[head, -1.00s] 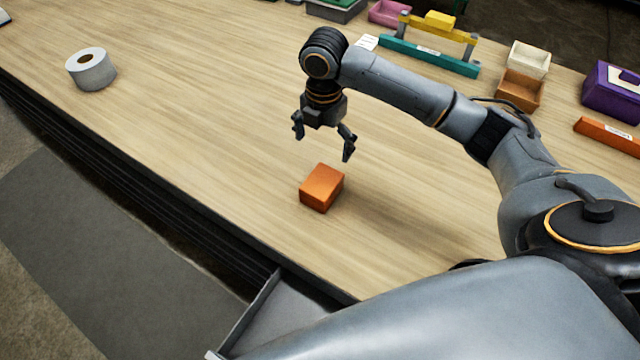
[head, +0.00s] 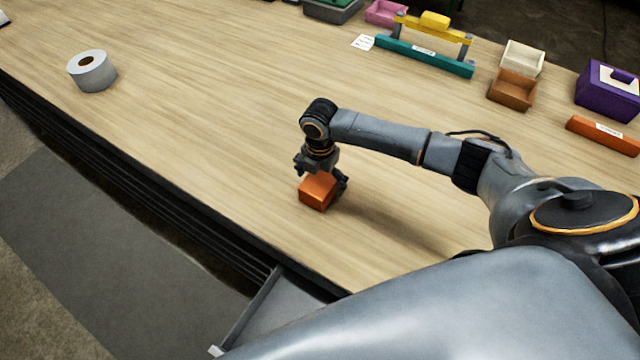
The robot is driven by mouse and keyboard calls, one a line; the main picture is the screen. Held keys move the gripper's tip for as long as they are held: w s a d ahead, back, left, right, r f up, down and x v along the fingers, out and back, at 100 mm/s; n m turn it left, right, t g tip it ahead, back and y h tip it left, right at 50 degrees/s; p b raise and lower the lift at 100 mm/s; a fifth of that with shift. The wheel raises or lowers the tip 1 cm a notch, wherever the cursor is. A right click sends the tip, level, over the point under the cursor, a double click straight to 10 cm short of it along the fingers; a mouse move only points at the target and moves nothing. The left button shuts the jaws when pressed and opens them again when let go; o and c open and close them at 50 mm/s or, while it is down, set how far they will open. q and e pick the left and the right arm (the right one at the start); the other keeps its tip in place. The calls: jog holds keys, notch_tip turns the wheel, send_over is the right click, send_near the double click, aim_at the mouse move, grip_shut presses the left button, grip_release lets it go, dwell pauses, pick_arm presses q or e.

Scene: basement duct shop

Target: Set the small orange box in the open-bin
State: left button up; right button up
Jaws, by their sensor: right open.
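The small orange box (head: 317,191) sits on the wooden table near its front edge. My right gripper (head: 321,178) is over it with its jaws open, one finger at each side of the box. I cannot tell whether the fingers touch it. Part of the box's top is hidden by the gripper. Two small open-topped bins stand at the back right, a cream one (head: 523,58) and a brown-orange one (head: 512,90). I cannot tell which container is the open-bin. My left gripper is not in view.
A grey-white roll (head: 91,71) stands at the left. At the back are a teal and yellow frame (head: 424,55), a pink bin (head: 385,13) and a dark tray (head: 333,10). A purple box (head: 607,91) and a long orange block (head: 603,135) lie at the right. The table's middle is clear.

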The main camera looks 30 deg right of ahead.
jog(key=shift+f, duration=0.15)
jog(key=c, duration=1.5)
